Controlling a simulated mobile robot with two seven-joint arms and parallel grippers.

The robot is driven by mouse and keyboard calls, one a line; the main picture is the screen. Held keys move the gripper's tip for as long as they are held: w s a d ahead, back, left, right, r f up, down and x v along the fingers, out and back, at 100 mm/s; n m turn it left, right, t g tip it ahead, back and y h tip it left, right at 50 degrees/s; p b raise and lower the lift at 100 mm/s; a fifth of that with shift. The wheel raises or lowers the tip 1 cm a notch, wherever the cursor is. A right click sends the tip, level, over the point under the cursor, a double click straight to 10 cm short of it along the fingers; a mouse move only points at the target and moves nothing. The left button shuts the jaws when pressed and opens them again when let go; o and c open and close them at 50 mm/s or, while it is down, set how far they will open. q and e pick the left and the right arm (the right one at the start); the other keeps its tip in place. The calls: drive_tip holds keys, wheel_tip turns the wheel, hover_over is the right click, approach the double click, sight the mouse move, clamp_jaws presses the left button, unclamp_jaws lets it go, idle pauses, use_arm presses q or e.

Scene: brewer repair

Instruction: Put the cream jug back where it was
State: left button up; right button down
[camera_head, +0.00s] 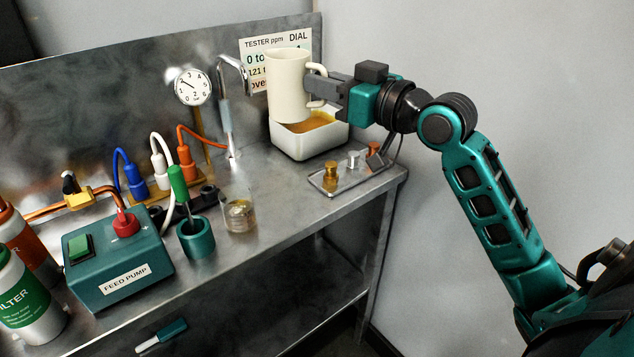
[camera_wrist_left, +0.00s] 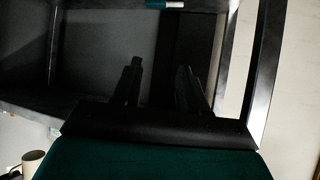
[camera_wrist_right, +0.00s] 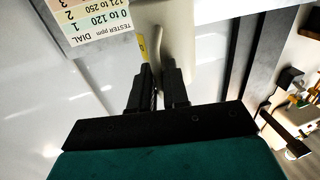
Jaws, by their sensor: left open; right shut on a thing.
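The cream jug (camera_head: 288,85) is held upright in the air above a white square basin (camera_head: 310,144) with amber liquid in it. My right gripper (camera_head: 318,90) is shut on the jug's handle from the right side. In the right wrist view, the fingers (camera_wrist_right: 160,76) close on the handle, with part of the jug's pale body (camera_wrist_right: 180,30) beyond them. My left gripper is outside the head view. In the left wrist view, its fingers (camera_wrist_left: 156,72) are apart with nothing between them.
A spout (camera_head: 226,110) and dial gauge (camera_head: 193,87) stand to the left. A glass beaker (camera_head: 239,215), a teal cup (camera_head: 196,238) and the feed pump (camera_head: 118,262) are nearer. Bare steel lies between beaker and tray.

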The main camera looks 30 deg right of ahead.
use_arm(q)
drive_tip(key=d+f+b, duration=0.1)
drive_tip(key=b, duration=0.1)
drive_tip(key=w+d+f+b, duration=0.1)
drive_tip(key=b, duration=0.2)
drive_tip(key=shift+w+f+h, duration=0.15)
drive_tip(key=shift+h, duration=0.15)
use_arm(e)
wheel_tip(320, 180, down, 18)
drive_tip(key=shift+f, duration=0.1)
drive_tip(key=shift+b, duration=0.3)
drive_tip(key=c, duration=1.1)
unclamp_jaws()
use_arm(q)
drive_tip(key=shift+s+f, duration=0.2)
drive_tip(key=shift+f, duration=0.15)
drive_tip(key=shift+r, duration=0.1)
drive_tip(key=shift+d, duration=0.1)
use_arm(e)
drive_tip(key=shift+s+d, duration=0.1)
